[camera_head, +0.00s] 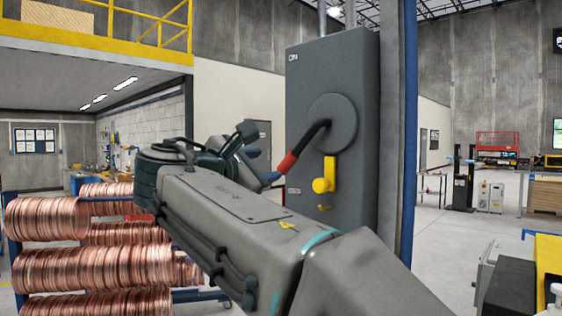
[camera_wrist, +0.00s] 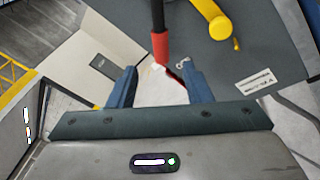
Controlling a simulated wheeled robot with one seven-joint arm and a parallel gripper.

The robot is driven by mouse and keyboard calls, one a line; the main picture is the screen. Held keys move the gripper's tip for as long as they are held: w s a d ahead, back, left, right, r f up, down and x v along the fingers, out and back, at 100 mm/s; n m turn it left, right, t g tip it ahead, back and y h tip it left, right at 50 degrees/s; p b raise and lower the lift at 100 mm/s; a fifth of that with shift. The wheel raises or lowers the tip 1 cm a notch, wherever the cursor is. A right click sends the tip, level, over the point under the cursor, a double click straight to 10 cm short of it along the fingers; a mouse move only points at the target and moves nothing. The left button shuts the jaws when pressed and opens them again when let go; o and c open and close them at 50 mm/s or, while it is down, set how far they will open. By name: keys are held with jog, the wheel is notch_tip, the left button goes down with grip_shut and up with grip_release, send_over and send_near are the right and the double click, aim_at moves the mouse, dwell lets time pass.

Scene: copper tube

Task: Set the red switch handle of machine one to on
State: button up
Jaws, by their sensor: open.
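The red switch handle (camera_head: 288,162) is the red grip at the end of a black lever, on a round plate (camera_head: 335,122) on the front of a grey switch box (camera_head: 304,80). The lever slants down and left. In the wrist view the red grip (camera_wrist: 160,46) hangs just beyond my gripper. My gripper (camera_wrist: 157,76) is open and empty, with one blue finger on each side below the grip's end. In the head view my gripper (camera_head: 268,165) is partly hidden by my arm, close left of the red grip.
A yellow handle (camera_head: 324,178) sits on the box just right of and below the lever; it also shows in the wrist view (camera_wrist: 213,20). A blue post (camera_head: 409,130) stands right of the box. Racks of copper tube coils (camera_head: 95,268) stand at left.

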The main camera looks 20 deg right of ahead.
aim_at(286, 162)
jog(key=p+x, duration=0.2)
jog(key=x, duration=0.9)
jog(key=shift+w+d, duration=0.1)
jog(key=shift+d, duration=0.15)
grip_shut()
